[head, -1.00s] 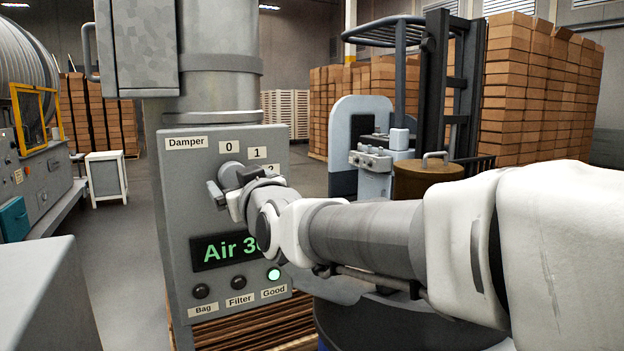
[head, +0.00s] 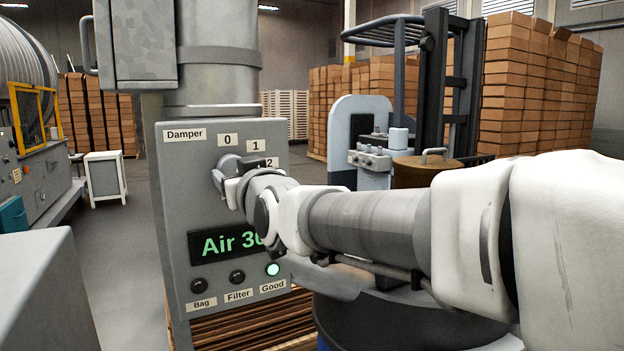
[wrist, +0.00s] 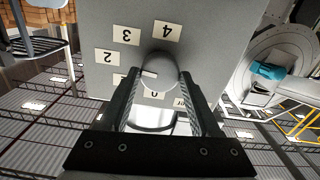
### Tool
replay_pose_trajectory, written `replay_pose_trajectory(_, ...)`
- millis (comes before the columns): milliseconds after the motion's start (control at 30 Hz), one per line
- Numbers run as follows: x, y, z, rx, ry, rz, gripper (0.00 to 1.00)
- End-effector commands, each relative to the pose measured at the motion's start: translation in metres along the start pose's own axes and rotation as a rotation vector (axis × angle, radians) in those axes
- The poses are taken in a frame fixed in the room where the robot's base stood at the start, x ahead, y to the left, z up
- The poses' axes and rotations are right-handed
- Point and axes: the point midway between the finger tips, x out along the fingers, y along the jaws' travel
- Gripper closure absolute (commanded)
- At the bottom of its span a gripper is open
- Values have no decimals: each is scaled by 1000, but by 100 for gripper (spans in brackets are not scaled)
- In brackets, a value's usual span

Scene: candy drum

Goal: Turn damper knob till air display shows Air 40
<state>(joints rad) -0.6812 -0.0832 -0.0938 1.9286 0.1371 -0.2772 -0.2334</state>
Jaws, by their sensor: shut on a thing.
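The damper knob (head: 229,162) is a grey round knob on the grey control panel (head: 171,230). My gripper (head: 238,174) is shut on it, with one finger on each side. In the wrist view, the knob (wrist: 160,68) sits between the fingertips of my gripper (wrist: 160,82), and its white mark points to the picture's left, roughly towards the 1 and 2 labels. The air display (head: 226,243) shows green text, "Air 3" and a last digit that my arm partly covers. In the head view, the 3 and 4 labels are hidden; the wrist view shows them.
Below the display are the Bag, Filter and Good lamps; the Good lamp (head: 273,269) glows green. A forklift (head: 372,150) and stacked boxes (head: 520,90) are behind. Open floor lies left of the panel.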

Motion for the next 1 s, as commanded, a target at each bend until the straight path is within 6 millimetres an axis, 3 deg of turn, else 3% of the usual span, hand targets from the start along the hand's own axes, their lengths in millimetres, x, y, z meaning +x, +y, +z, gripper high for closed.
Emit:
replay_pose_trajectory(600,0,0,3,488,0,0,92)
replay_pose_trajectory(1000,0,0,1,661,-1,1,92)
